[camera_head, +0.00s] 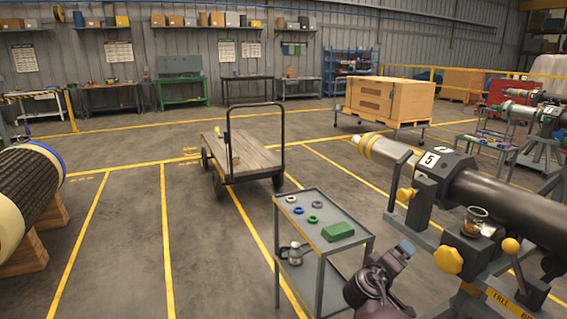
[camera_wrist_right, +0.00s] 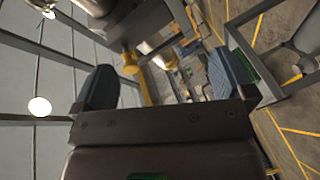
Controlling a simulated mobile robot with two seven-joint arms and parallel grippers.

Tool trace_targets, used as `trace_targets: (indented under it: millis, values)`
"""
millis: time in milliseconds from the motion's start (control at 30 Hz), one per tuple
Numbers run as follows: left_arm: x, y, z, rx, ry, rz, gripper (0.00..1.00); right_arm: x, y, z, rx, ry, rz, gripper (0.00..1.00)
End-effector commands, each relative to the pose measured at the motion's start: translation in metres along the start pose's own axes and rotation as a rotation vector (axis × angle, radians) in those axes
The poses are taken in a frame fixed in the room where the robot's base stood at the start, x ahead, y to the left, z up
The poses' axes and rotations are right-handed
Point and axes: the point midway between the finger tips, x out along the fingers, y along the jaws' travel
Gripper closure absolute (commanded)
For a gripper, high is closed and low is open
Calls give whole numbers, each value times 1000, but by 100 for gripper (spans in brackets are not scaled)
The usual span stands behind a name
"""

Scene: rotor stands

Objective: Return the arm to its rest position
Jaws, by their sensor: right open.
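My right arm (camera_head: 375,287) comes up from the bottom of the head view, between the grey cart (camera_head: 323,243) and the rotor stand (camera_head: 425,205). My right gripper (camera_head: 404,249) is at the end of it, beside the stand; only part of it shows there. In the right wrist view the right gripper (camera_wrist_right: 165,82) shows two dark blue finger pads wide apart with nothing between them. It is open and empty. My left gripper and left arm are in neither view.
The cart carries several small rings and a green block (camera_head: 338,232). A flatbed trolley (camera_head: 243,157) stands behind. Floor left of the cart is clear.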

Motion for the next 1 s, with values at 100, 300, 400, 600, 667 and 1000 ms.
trace_targets:
  millis: [100,300,400,600,667,1000]
  values:
    - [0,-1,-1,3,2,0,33,-13,-8,-11,119,146,-135,0]
    - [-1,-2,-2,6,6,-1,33,-52,-34,10,318,340,-366,0]
    - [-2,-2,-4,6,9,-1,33,-76,-44,31,417,404,-467,0]
    - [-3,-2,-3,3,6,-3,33,-121,-56,84,586,460,-623,0]
    - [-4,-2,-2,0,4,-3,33,-134,-58,101,629,461,-660,0]
    - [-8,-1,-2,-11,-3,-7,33,-205,-71,215,769,338,-818,0]
